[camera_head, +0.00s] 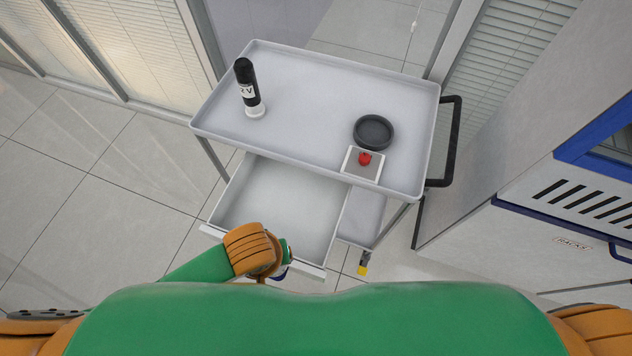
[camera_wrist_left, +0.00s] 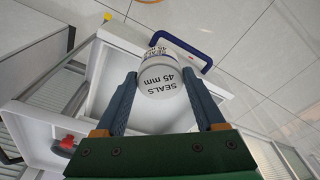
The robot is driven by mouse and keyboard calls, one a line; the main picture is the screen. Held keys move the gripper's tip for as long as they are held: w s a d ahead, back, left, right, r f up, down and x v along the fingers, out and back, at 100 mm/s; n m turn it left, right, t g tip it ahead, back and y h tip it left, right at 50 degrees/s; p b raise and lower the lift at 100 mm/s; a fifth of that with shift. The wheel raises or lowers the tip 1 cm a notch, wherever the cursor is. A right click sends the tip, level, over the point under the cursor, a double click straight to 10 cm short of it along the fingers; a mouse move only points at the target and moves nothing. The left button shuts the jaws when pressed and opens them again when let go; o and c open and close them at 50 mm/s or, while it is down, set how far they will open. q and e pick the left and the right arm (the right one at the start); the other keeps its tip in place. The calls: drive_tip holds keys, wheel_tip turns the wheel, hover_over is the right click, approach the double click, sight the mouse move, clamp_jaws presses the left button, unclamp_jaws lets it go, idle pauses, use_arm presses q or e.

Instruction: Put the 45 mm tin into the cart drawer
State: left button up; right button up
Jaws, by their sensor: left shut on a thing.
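The white 45 mm tin (camera_wrist_left: 165,82), lettered "SEALS 45 mm", sits between the two fingers of my left gripper (camera_wrist_left: 162,84), which is shut on it. In the head view my left gripper (camera_head: 284,262) is at the front edge of the cart drawer (camera_head: 275,205), near its right front corner; the tin is mostly hidden there by my wrist. The drawer is pulled out and its visible inside is empty. Its blue handle (camera_wrist_left: 182,42) shows just beyond the tin in the left wrist view. My right gripper is not in view.
The grey cart top (camera_head: 310,100) overhangs the drawer's back. On it stand a black-and-white bottle (camera_head: 248,90), a black round dish (camera_head: 373,132) and a white pad with a red button (camera_head: 365,158). A blue-trimmed cabinet (camera_head: 560,200) stands at the right. Floor is clear at left.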

use_arm(q)
drive_tip(key=shift+d, duration=0.1)
drive_tip(key=w, duration=0.1)
drive_tip(key=w+f+b, duration=0.1)
drive_tip(key=shift+w+f+b, duration=0.3)
drive_tip(key=shift+w, duration=0.1)
drive_tip(key=w+f, duration=0.2)
drive_tip(key=w, duration=0.1)
drive_tip(key=w+a+f+b, duration=0.1)
drive_tip(key=w+f, duration=0.2)
drive_tip(key=w, duration=0.1)
drive_tip(key=w+f+b, duration=0.1)
drive_tip(key=w+f, duration=0.2)
drive_tip(key=w, duration=0.1)
drive_tip(key=shift+a+f, duration=0.2)
drive_tip(key=shift+f+b, duration=0.35)
drive_tip(key=shift+f, duration=1.15)
drive_tip(key=shift+f, duration=0.1)
drive_tip(key=o, duration=1.4)
drive_tip(key=shift+c, duration=0.2)
wheel_tip(320, 180, up, 12)
drive_tip(key=s+p, duration=0.1)
drive_tip(key=p, duration=0.1)
drive_tip(key=shift+s+d+p, duration=0.2)
drive_tip(key=shift+p, duration=0.2)
